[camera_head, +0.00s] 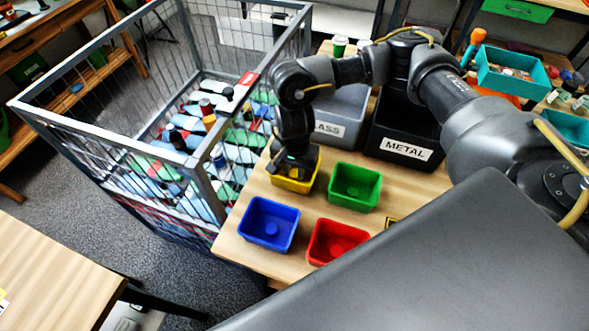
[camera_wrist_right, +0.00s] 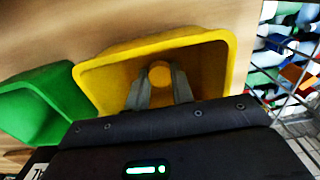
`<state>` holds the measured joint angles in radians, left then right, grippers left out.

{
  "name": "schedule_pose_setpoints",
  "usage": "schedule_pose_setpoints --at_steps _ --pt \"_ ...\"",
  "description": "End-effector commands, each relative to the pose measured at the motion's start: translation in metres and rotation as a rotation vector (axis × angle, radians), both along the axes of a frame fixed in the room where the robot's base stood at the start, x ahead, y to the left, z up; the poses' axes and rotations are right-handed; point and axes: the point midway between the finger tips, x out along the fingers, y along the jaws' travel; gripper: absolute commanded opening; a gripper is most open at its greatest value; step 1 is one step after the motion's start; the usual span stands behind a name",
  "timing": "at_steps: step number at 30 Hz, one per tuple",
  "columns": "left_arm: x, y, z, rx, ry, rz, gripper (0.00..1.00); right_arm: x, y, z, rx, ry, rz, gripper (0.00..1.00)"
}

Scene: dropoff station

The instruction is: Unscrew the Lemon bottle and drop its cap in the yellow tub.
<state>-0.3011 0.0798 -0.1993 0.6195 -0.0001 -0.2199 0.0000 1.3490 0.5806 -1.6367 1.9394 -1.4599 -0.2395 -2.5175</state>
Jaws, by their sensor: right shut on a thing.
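The yellow tub (camera_head: 284,184) stands at the back left of the small group of tubs on the wooden table. My right gripper (camera_head: 293,168) points down over it and hides much of its inside. In the right wrist view, the yellow tub's rim (camera_wrist_right: 105,62) surrounds the fingers of my right gripper (camera_wrist_right: 159,76). They are shut on a small round yellow cap (camera_wrist_right: 159,72), which shows between the fingertips against the tub's inside. I cannot pick out the Lemon bottle in either view. My left gripper is not in view.
A green tub (camera_head: 355,172), a blue tub (camera_head: 268,207) and a red tub (camera_head: 317,262) stand close by. Behind are a grey bin (camera_head: 341,110) and a black METAL bin (camera_head: 428,130). A wire cage (camera_head: 183,165) full of bottles stands left of the table.

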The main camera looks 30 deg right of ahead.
Motion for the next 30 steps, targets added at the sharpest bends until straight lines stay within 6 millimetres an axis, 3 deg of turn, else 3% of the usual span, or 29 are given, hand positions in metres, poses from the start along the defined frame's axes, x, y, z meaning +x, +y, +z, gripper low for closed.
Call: schedule_pose_setpoints --at_steps 2,3,7,19,30 --pt "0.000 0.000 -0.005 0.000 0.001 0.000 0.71 0.000 0.000 -0.004 0.000 0.000 0.000 0.00" --pt "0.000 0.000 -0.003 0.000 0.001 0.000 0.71 0.000 0.000 -0.002 0.000 0.000 0.000 0.29" --pt "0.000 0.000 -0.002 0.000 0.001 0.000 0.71 0.000 0.000 -0.002 0.000 0.000 0.000 0.45" --pt "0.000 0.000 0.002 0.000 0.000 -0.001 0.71 0.001 0.000 0.006 0.000 -0.003 0.001 0.45" --pt "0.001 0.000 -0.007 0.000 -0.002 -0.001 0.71 0.002 0.000 0.078 0.000 -0.006 0.002 0.45"
